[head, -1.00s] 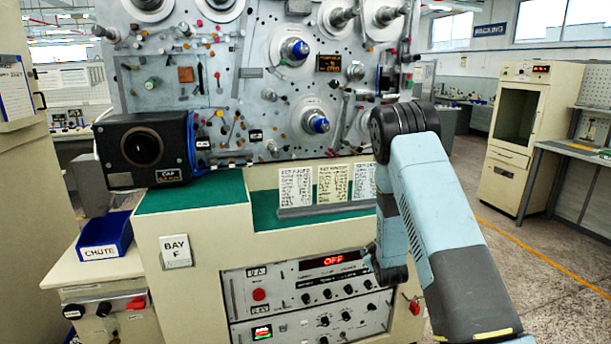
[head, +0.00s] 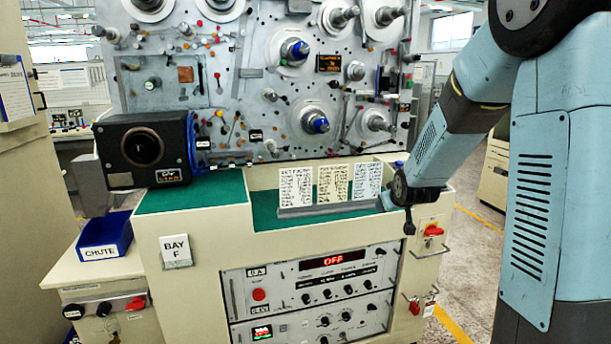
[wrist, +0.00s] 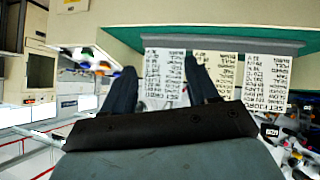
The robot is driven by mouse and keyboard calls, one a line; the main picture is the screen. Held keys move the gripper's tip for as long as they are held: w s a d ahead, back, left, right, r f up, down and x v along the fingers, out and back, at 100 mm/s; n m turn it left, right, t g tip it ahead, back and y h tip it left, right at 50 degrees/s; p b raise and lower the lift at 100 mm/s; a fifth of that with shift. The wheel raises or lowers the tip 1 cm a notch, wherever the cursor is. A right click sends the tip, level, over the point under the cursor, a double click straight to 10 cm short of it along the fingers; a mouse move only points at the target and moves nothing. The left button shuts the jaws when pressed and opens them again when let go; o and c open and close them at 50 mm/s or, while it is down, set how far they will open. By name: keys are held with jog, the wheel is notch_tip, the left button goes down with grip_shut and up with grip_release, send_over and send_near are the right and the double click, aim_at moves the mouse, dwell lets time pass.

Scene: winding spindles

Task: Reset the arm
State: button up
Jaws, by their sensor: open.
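My arm (head: 440,150) comes in from the right in the head view and bends down towards the front right of the machine. Its lower end is beside the right end of the card rack. My gripper (wrist: 160,66) shows in the wrist view with two dark fingers apart and nothing held between them. The printed cards (head: 328,184) stand in a grey rack (head: 330,209) on the green top. They appear upside down in the wrist view (wrist: 215,75), behind the fingers. The fingers cannot be made out clearly in the head view.
The spindle panel (head: 270,80) rises behind the green ledge (head: 195,194). A black CAP box (head: 145,150) stands at left, with a blue CHUTE bin (head: 104,236) below it. The control panel (head: 310,290) reads OFF. Red knobs (head: 433,231) project at the front right corner.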

jog(key=s+r+m+g, duration=0.1)
jog(key=s+r, duration=0.5)
jog(key=s, duration=1.2)
jog(key=s+a+r+m+g, duration=0.1)
jog(key=s+r+g, duration=0.3)
jog(key=s, duration=1.4)
notch_tip(320, 180, up, 2)
jog(key=shift+s+r+m, duration=0.15)
jog(key=shift+s+m, duration=0.1)
jog(key=shift+m, duration=0.35)
